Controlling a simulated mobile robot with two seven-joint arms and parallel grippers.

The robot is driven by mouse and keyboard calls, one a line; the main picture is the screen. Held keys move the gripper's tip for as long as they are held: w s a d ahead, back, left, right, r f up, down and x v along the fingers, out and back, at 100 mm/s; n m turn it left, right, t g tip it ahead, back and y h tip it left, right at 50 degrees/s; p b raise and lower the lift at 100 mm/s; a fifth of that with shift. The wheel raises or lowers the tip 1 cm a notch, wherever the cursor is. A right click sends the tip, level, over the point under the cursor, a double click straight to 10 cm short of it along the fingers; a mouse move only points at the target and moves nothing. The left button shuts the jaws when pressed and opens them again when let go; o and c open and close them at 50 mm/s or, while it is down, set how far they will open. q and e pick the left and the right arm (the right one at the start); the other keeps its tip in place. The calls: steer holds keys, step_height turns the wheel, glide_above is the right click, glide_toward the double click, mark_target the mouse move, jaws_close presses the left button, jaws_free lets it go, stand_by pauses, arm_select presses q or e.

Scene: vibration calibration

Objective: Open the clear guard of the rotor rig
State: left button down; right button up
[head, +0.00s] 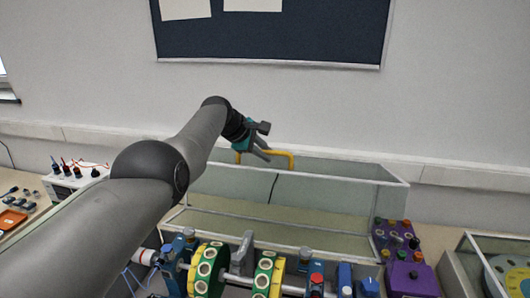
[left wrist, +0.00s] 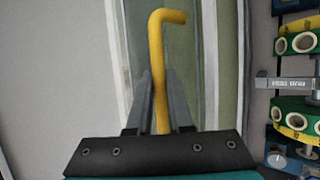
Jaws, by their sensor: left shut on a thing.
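The clear guard (head: 330,200) of the rotor rig is a see-through box with a white frame. It stands tipped up behind the rotor's green and yellow discs (head: 208,268), which show uncovered in front of it. A yellow bar handle (head: 284,153) sits at the guard's far upper edge. My left gripper (head: 262,146) is at this handle, reaching over from the left. In the left wrist view the handle (left wrist: 158,50) runs between the two grey fingers, which are shut on it. My right gripper is not in view.
A purple control box (head: 410,280) with coloured knobs stands right of the rig. Another clear-covered case (head: 470,270) is at the far right. A white box with leads (head: 75,178) and an orange tray (head: 12,219) are at left. The wall is close behind.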

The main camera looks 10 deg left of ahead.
arm_select(q)
steer(key=c, duration=0.8)
jaws_free()
steer(key=shift+c, duration=0.2)
steer(key=shift+s, duration=0.1)
steer(key=shift+s+a+r+p, duration=0.2)
steer(key=shift+r+p, duration=0.2)
steer(key=shift+p, duration=0.35)
steer(key=shift+p+v, duration=0.9)
steer(key=shift+v, duration=1.45)
steer(key=b+v, duration=0.1)
steer(key=v, duration=0.8)
steer(key=shift+s+r+b, duration=0.2)
steer(key=shift+r+b, duration=0.1)
